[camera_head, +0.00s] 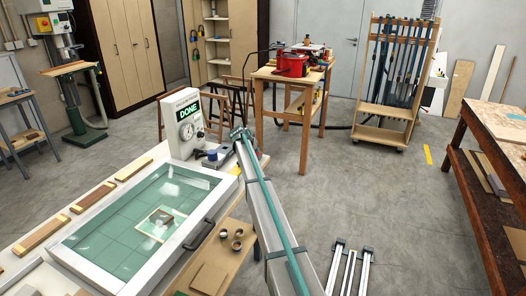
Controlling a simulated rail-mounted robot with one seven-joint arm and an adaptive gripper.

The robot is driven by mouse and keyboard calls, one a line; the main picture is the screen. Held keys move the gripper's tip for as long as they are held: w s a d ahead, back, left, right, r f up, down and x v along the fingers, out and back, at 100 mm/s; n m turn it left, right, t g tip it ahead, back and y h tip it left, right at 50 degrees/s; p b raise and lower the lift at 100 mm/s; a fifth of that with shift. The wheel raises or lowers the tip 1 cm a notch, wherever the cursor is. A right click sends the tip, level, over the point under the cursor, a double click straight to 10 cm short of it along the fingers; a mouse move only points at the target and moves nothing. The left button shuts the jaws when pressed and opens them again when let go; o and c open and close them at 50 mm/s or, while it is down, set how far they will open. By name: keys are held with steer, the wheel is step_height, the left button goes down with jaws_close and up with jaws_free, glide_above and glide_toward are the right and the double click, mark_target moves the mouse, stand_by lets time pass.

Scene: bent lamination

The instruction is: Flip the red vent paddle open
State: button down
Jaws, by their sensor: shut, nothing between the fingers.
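The press control box (184,125) stands at the far end of the bench, with a green screen reading DONE and a round gauge (187,132). A small blue-grey fitting (213,157) with a dark knob sits beside its base. I cannot make out the red vent paddle clearly; it is too small or hidden near the box and my arm. My gripper (239,133) appears small at the far end of my grey and teal arm, just right of the fitting. It looks shut and empty; whether it touches anything cannot be told.
The framed press (70,254) with a green sheet and dark handle (199,234) fills the bench at left. Wooden strips (42,234) lie along its far side. Several small rings (237,245) sit on a lower shelf. A red machine (292,65) stands on a table behind.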

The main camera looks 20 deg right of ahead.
steer(key=shift+a+r, duration=0.1)
steer(key=shift+a, duration=0.1)
steer(key=shift+r, duration=0.65)
steer(key=shift+r, duration=0.45)
steer(key=r, duration=0.3)
steer(key=shift+s+r, duration=0.3)
steer(key=shift+s, duration=0.1)
steer(key=s+d+b+v, duration=0.1)
steer(key=b+v, duration=0.1)
steer(key=v, duration=0.7)
steer(key=shift+b, duration=0.35)
